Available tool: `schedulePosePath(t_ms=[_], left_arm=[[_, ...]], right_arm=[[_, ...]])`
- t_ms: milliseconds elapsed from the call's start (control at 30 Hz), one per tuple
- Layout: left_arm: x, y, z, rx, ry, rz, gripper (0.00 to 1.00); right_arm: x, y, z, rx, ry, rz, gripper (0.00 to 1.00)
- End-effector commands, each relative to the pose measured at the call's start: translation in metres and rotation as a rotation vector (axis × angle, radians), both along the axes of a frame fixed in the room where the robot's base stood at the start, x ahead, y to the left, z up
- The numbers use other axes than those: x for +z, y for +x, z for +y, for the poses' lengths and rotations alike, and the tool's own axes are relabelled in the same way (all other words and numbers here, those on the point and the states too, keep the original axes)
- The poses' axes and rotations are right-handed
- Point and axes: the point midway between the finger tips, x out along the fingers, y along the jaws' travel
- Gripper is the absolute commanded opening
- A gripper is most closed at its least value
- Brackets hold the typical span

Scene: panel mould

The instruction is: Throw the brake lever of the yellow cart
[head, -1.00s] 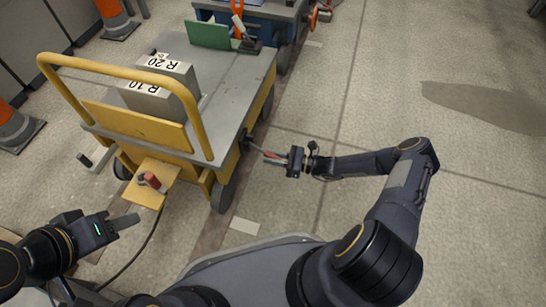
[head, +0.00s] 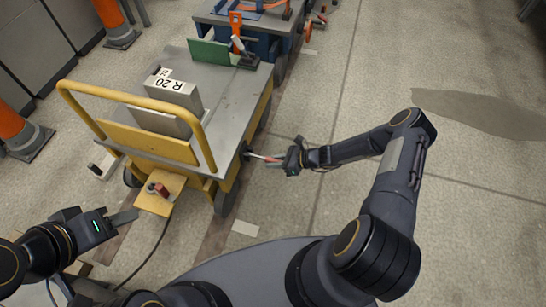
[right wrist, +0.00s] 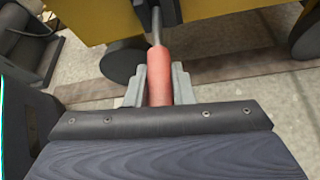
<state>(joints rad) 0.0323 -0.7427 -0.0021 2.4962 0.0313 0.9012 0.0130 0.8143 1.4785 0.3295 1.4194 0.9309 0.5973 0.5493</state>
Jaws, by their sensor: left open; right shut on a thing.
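The yellow cart (head: 232,170) with a grey top stands left of centre in the head view. Its brake lever (head: 262,157) sticks out from the side toward the right. In the right wrist view the lever's red grip (right wrist: 159,76) lies between the two fingers of my right gripper (right wrist: 159,92). My right gripper (head: 283,160) is shut on that grip, and the metal rod runs from it to the cart. My left gripper (head: 122,219) is open and empty, at the lower left, in front of the cart's yellow box with a red knob (head: 158,189).
Grey blocks marked R 20 (head: 172,100) and a green piece (head: 209,53) sit on the cart top. A blue cart (head: 262,25) stands behind. Orange cones (head: 22,133) are at the left. A cable (head: 151,254) runs over the floor. The floor at the right is clear.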

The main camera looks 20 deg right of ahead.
Motion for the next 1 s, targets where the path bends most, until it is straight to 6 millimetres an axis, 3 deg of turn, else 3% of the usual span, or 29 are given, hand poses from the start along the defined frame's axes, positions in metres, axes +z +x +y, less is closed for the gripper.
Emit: schedulePosePath(t_ms=[33,100,400,700,1000], left_arm=[[0.019,0.0,0.0,0.0,0.0,0.0,0.43],[0.031,0.0,0.0,0.0,0.0,0.0,0.43],[0.066,0.0,0.0,0.0,0.0,0.0,0.43],[0.084,0.0,0.0,0.0,0.0,0.0,0.43],[0.09,0.0,0.0,0.0,0.0,0.0,0.43]], right_arm=[[0.016,0.0,0.001,0.006,-0.04,0.022,0.0],[0.023,0.0,0.001,0.007,-0.095,0.059,0.0],[0.044,0.003,0.004,0.006,-0.309,0.2,0.0],[0.056,0.007,0.009,0.002,-0.444,0.294,0.0],[0.059,0.008,0.01,-0.002,-0.494,0.331,0.0]])
